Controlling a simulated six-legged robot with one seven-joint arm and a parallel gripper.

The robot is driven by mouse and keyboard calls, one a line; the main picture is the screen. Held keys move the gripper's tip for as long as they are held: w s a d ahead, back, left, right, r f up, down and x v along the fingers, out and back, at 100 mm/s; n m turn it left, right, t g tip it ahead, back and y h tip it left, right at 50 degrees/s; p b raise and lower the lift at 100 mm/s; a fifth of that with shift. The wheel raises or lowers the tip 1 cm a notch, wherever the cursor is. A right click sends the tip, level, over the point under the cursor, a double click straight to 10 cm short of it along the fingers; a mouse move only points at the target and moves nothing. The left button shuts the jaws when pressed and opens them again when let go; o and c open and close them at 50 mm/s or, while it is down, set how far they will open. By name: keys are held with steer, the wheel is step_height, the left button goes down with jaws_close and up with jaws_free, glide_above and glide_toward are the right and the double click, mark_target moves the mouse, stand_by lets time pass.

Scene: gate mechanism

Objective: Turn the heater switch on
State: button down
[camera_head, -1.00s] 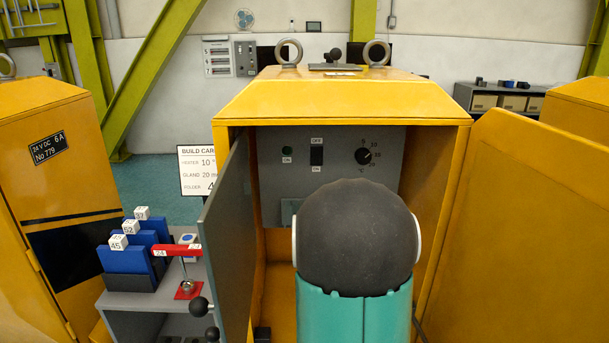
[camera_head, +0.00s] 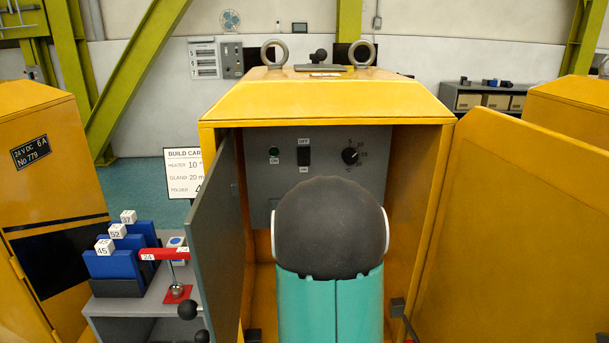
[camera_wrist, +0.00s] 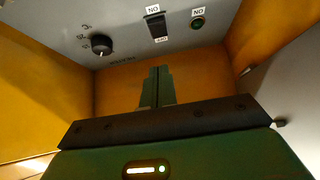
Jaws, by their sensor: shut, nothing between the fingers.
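The heater switch (camera_head: 303,155) is a black rocker on the grey panel inside the open yellow cabinet, with an OFF label above it and another label below. A green lamp (camera_head: 274,160) is to its left and a black temperature knob (camera_head: 350,155) to its right. In the wrist view, which looks upside down, the switch (camera_wrist: 156,24) is at the top, beyond my gripper (camera_wrist: 157,70). My gripper's fingers are shut together and empty, apart from the panel in the picture. My arm hides the gripper in the head view.
The cabinet's grey left door (camera_head: 213,235) stands open, and the yellow right door (camera_head: 525,225) is swung out. Cabinet side walls border the opening. A grey stand (camera_head: 140,308) with blue blocks and a red lever is at left.

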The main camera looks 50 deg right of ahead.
mark_target(304, 164)
steer(key=x, duration=0.3)
steer(key=f+x, duration=0.1)
steer(key=x, duration=0.2)
steer(key=w+d+f+x, duration=0.1)
steer(key=x, duration=0.3)
steer(key=shift+w+d, duration=0.25)
steer(key=shift+w+d+f, duration=0.2)
steer(key=shift+w+d, duration=0.1)
steer(key=shift+s+r, duration=0.1)
steer(key=shift+a, duration=0.1)
